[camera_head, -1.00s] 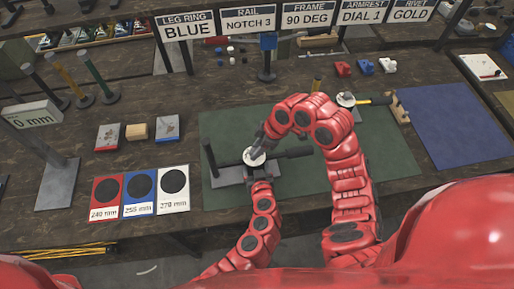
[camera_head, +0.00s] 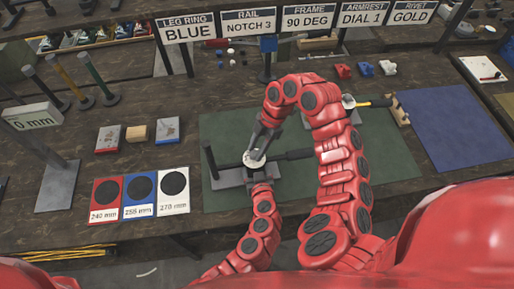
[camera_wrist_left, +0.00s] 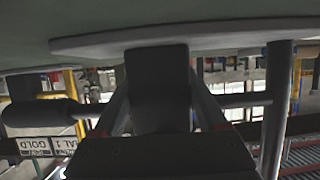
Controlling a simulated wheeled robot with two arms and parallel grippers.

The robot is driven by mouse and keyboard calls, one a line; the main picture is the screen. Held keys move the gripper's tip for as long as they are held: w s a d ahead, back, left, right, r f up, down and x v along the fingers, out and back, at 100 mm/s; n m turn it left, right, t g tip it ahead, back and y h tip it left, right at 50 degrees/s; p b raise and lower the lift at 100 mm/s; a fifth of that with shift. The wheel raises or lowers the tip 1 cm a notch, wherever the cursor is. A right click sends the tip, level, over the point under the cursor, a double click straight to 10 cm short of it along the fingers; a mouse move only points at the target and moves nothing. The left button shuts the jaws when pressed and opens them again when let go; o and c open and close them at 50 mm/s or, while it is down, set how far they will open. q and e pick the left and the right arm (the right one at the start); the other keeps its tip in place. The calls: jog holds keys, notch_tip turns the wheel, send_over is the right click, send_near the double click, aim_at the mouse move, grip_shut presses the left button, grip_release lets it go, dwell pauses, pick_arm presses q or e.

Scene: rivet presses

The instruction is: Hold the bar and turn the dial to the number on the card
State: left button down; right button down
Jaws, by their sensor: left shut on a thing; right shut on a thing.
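The black bar (camera_head: 286,156) with a thick handle lies across a grey fixture (camera_head: 232,178) on the green mat. The pale round dial (camera_head: 254,160) sits at the bar's middle. My right gripper (camera_head: 256,151) comes down from above and is shut on the dial, hiding part of it. My left gripper (camera_head: 260,181) comes from below and is shut at the bar, just under the dial. The left wrist view shows the bar's handle (camera_wrist_left: 45,112) and the underside of a pale plate (camera_wrist_left: 200,38). The card (camera_head: 362,14) reads "ARMREST DIAL 1". The dial's marks are too small to read.
Other cards hang along the back. Red, blue and white pads (camera_head: 140,193) lie to the left, with small blocks behind them. A second fixture with a pale disc (camera_head: 348,101) stands at the mat's back right. The blue mat (camera_head: 450,122) is clear.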

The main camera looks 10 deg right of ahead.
dwell(0.5)
jog(key=shift+c, duration=2.3)
grip_release()
jog(key=shift+d+f, duration=0.1)
